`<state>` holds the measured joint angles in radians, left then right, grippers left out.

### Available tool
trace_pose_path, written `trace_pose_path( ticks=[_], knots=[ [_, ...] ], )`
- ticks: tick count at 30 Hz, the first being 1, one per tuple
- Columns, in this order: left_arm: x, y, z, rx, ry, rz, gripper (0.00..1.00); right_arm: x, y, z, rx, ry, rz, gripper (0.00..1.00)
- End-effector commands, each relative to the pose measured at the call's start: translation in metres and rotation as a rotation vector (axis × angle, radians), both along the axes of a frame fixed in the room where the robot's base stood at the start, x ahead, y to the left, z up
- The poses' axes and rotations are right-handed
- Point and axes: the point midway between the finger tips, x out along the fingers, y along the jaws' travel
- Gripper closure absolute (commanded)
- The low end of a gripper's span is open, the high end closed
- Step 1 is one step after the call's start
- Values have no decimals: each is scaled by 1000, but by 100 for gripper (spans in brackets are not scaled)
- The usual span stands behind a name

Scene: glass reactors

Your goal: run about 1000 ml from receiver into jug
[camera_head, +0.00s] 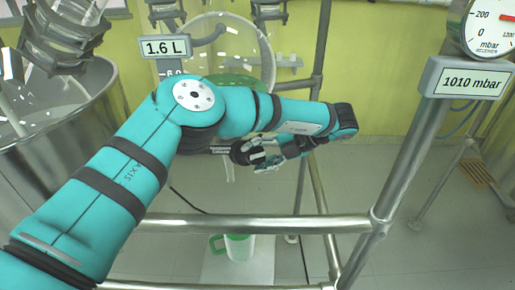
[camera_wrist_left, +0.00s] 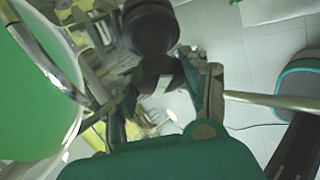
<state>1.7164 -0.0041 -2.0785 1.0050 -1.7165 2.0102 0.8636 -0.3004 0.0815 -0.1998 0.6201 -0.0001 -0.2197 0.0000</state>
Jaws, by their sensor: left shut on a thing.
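The receiver (camera_head: 232,55) is a round glass vessel with green liquid in its lower part; a display beside it reads 1.6 L. It shows large and green at the left of the left wrist view (camera_wrist_left: 30,85). My left gripper (camera_head: 265,160) is below the receiver, shut on the black drain valve handle (camera_head: 243,152); its exact turn is hard to tell. A pale outlet tube (camera_head: 230,173) hangs under the valve. The jug (camera_head: 238,248), whitish with a green handle, stands upright low down, roughly below the outlet. I cannot make out its level or any stream. My right gripper is out of view.
Metal frame rails (camera_head: 260,224) cross between me and the jug. The jug stands on a pale plate (camera_head: 212,270). A steel vessel (camera_head: 60,140) is at the left. A post with a gauge and a 1010 mbar display (camera_head: 470,84) is at the right.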

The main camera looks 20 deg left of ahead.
Motion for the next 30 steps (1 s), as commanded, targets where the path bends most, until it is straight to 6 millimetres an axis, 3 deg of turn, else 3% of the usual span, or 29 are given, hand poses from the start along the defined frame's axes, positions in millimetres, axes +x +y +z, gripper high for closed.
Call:
trace_pose_path(
  ticks=[9,27,28,30],
  knots=[
    [0,-1,1,76,94,-72,86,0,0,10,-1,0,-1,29],
    [0,-1,0,94,117,-89,86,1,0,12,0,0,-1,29],
    [0,-1,0,94,117,-89,50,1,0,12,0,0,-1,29],
    [0,-1,0,94,117,-89,41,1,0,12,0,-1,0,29]
  ],
)
